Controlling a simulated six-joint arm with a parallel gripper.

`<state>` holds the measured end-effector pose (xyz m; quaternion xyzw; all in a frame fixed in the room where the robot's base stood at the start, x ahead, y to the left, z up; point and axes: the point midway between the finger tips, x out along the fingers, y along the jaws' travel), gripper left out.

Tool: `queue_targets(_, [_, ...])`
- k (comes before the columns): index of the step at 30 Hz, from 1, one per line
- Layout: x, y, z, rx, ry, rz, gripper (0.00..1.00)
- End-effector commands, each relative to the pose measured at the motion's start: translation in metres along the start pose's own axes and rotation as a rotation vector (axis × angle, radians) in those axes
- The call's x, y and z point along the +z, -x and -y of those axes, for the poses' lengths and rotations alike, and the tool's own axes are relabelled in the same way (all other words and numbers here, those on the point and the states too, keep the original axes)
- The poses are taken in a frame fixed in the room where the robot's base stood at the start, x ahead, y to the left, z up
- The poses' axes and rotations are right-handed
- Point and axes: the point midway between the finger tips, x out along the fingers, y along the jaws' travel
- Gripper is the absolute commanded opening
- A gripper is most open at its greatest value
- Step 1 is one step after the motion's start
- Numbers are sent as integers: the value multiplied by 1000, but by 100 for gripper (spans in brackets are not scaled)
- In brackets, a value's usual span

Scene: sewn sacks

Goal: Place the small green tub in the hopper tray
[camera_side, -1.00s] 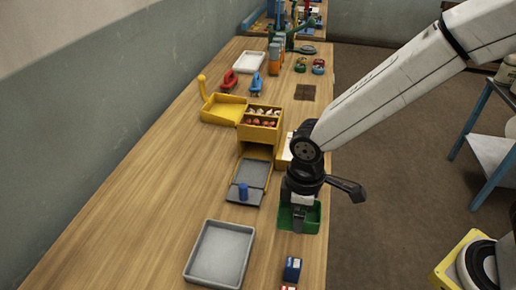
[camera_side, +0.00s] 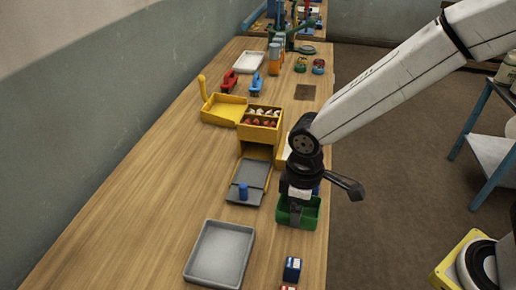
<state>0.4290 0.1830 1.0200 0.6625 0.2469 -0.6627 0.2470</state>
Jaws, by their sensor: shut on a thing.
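The small green tub (camera_side: 311,214) is at the right edge of the table, below my wrist. My gripper (camera_side: 295,215) points down into it and is shut on it, seemingly at its near left wall; the fingertips are partly hard to make out. Whether the tub touches the table is not clear. A yellow hopper-like box (camera_side: 261,131) stands farther back with red and white pieces in its top. I cannot tell for sure that this is the hopper tray.
An empty grey tray (camera_side: 219,254) lies at the front left. A yellow scoop-shaped tray (camera_side: 224,109), red and blue clamp-like items (camera_side: 229,81) and a white tray (camera_side: 249,62) stand farther back. The table's left side is clear.

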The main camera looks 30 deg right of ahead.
Motion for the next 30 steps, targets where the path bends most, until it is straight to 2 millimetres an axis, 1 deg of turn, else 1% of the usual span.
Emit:
queue_targets(8, [-10,8,-20,1,-284,-1,23])
queue_targets(21, [-24,25,-61,1,-854,-2,23])
queue_targets(30, [-29,38,-90,2,-1233,-2,23])
